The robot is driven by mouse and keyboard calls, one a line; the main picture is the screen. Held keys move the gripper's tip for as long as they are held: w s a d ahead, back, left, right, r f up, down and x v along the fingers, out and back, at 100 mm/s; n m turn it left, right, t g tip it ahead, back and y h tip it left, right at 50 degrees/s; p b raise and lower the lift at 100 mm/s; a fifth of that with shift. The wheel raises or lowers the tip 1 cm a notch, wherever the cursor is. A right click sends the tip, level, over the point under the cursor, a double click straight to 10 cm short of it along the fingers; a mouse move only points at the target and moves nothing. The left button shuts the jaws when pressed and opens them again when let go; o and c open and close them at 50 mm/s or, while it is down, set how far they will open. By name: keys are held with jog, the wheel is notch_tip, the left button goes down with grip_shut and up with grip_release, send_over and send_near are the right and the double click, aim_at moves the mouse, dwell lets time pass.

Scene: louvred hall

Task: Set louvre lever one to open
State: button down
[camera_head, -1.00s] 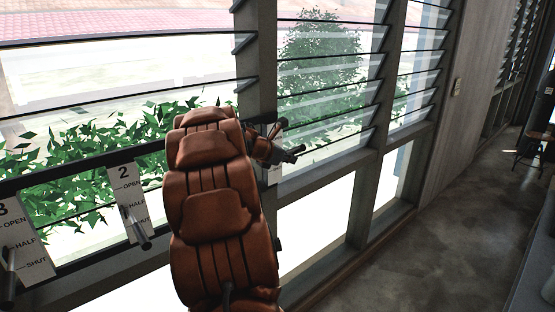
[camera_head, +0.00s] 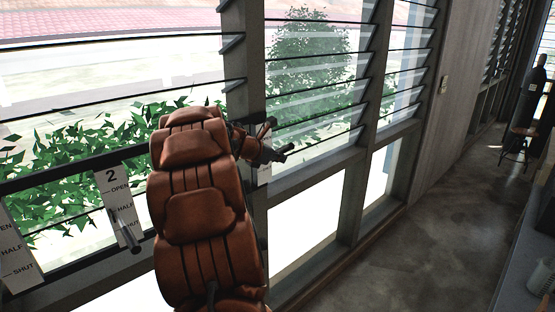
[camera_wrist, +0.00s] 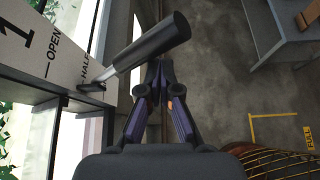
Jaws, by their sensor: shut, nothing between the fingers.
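In the wrist view, louvre lever one is a metal stem with a black cylindrical grip (camera_wrist: 150,48), sticking out from a white plate (camera_wrist: 28,62) marked 1, OPEN and HALF. Its stem meets the plate by the HALF mark. The plate's SHUT mark is not visible. My gripper (camera_wrist: 160,66) is shut and empty, its fingertips close beside the grip in the picture; I cannot tell whether they touch. In the head view, my gripper (camera_head: 274,154) is small and dark beside the window post, and my brown arm hides most of plate one.
Lever two's plate (camera_head: 118,200) is left of my arm, its lever pointing low near SHUT. Another lever plate (camera_head: 14,245) is at the left edge. Louvred windows line the wall. A stool (camera_head: 520,145) and counter (camera_head: 530,270) stand right; the concrete floor (camera_head: 420,240) between is open.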

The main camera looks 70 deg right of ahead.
jog(key=w+a+b, duration=0.4)
jog(key=w+a, duration=0.1)
jog(key=a, duration=0.2)
jog(key=shift+w+a+r, duration=0.25)
jog(key=shift+a+r, duration=0.15)
jog(key=shift+r, duration=0.05)
jog(key=shift+a, duration=0.1)
jog(key=w+a+f+m+t+y, duration=0.25)
jog(key=a+f, duration=0.25)
jog(key=a, duration=1)
jog(key=w+a+f+m+t+y, duration=0.1)
jog(key=a+f+m+y, duration=0.3)
jog(key=a, duration=1.1)
jog(key=s+a+f+m+y, duration=0.1)
jog(key=s+a, duration=0.3)
jog(key=a, duration=0.4)
jog(key=s+a+f+m+y, duration=0.2)
jog(key=s+a+f, duration=0.2)
jog(key=a, duration=0.4)
jog(key=s+a+f+m+y, duration=0.1)
jog(key=s+a, duration=0.3)
jog(key=a, duration=0.5)
jog(key=shift+f+m, duration=0.45)
jog(key=shift+f, duration=0.45)
